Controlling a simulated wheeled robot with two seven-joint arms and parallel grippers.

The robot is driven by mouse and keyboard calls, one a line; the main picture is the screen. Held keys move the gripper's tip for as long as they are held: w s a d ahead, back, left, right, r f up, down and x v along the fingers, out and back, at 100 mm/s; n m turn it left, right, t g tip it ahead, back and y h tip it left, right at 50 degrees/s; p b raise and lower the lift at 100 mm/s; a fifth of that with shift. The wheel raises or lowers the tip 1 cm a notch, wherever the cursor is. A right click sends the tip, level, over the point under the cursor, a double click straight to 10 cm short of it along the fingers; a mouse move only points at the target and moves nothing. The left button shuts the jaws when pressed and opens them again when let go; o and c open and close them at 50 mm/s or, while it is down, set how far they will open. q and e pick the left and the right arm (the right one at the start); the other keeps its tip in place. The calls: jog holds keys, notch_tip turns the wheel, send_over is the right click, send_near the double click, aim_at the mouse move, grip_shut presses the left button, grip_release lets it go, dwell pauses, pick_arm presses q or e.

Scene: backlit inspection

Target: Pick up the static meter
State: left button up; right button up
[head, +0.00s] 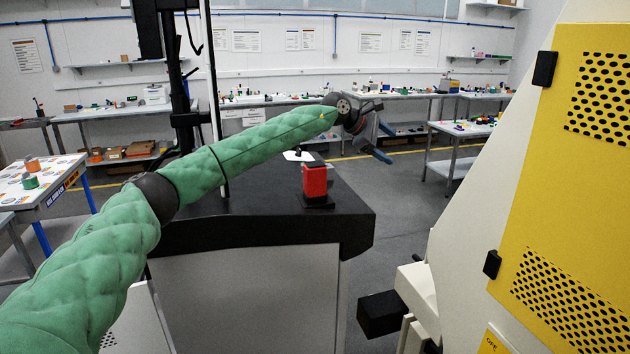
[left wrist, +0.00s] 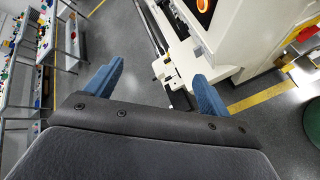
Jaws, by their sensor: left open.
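A red device (head: 315,180), which looks like the static meter, stands upright in a black base on the dark-topped counter (head: 250,200) in the head view. My left gripper (head: 383,143) is beyond the counter's right side, above and to the right of the red device in the picture, and apart from it. Its blue fingers are spread and empty, as the left wrist view also shows (left wrist: 160,72). The red device does not show in the left wrist view. My right gripper is not in view.
A white and yellow machine (head: 560,200) fills the right side. A dark post (head: 180,100) rises from the counter's back left. A small white item (head: 298,156) lies on the counter behind the red device. Side tables (head: 62,183) and wall benches stand farther off.

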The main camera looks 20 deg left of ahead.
pick_arm(q)
jog(key=a+r+m+g+y, duration=0.1)
jog(key=a+r+m+y, duration=0.2)
jog(key=a, duration=0.7)
jog(key=m+g+y, duration=0.5)
jog(key=y, duration=0.1)
send_over(315, 165)
jog(key=f, duration=0.4)
jog(key=shift+a, duration=0.2)
jog(key=shift+a+f+y+p, duration=0.1)
jog(key=shift+y+p, duration=0.2)
jog(key=shift+f, duration=0.3)
jog(key=shift+f+p, duration=0.5)
jog(key=shift+f, duration=0.45)
jog(key=f+p, duration=0.1)
jog(key=f, duration=0.1)
jog(key=f+p, duration=0.1)
jog(key=shift+w+d+f+p, duration=0.15)
jog(key=shift+d+f+p, duration=0.1)
jog(key=shift+f+p, duration=0.1)
jog(key=shift+f, duration=0.75)
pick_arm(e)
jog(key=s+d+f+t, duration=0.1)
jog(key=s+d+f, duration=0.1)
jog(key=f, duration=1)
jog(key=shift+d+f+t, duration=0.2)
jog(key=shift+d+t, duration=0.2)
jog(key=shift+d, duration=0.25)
